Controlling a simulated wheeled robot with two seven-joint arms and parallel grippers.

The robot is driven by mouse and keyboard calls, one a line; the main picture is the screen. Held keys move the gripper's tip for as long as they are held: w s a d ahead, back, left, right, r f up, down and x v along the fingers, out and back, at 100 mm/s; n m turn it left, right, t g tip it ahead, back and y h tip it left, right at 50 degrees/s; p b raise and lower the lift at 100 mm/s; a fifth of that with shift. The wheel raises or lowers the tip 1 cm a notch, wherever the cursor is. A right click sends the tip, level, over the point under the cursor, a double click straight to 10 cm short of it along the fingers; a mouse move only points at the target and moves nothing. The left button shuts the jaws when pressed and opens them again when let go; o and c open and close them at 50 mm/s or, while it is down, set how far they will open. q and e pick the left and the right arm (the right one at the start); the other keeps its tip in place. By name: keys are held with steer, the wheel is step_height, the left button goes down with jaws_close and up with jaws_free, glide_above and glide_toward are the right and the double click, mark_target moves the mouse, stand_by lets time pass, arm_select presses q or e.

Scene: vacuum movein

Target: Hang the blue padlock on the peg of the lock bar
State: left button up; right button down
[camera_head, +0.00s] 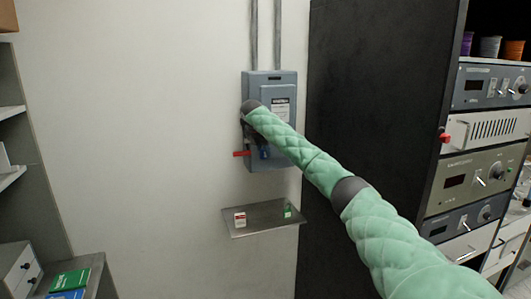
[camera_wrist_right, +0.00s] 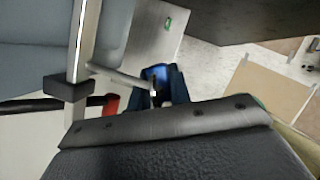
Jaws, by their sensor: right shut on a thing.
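The blue padlock (camera_head: 264,153) is at the lower front of the grey wall box (camera_head: 284,163). My right gripper (camera_head: 262,146) is shut on it, mostly hidden behind my own arm. In the right wrist view the padlock (camera_wrist_right: 158,74) shows small, beyond the dark gripper body. A pale metal bar (camera_wrist_right: 87,35) stands to its left, and a light rod (camera_wrist_right: 120,76) runs from near the bar to the padlock. I cannot tell whether the shackle is around the peg or beside it. My left gripper is not in view.
A red-ended handle (camera_head: 241,154) sticks out left of the box; its red end (camera_wrist_right: 112,103) shows near the bar. A metal wall shelf (camera_head: 262,222) below holds a red-and-white tag (camera_head: 240,220) and a green item (camera_head: 287,212). A dark cabinet (camera_head: 370,100) stands at right.

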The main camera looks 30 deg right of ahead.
steer(key=shift+w, duration=0.25)
steer(key=shift+w+d+r, duration=0.1)
steer(key=shift+d+r, duration=0.05)
steer(key=shift+r, duration=0.1)
steer(key=shift+w, duration=0.15)
stand_by(0.7)
steer(key=c, duration=1.4)
jaws_free()
steer(key=shift+w+f, duration=0.15)
steer(key=shift+w, duration=0.1)
steer(key=shift+o, duration=1.3)
steer(key=shift+w+f, duration=0.5)
steer(key=shift+s+d+f, duration=0.1)
steer(key=shift+f, duration=0.05)
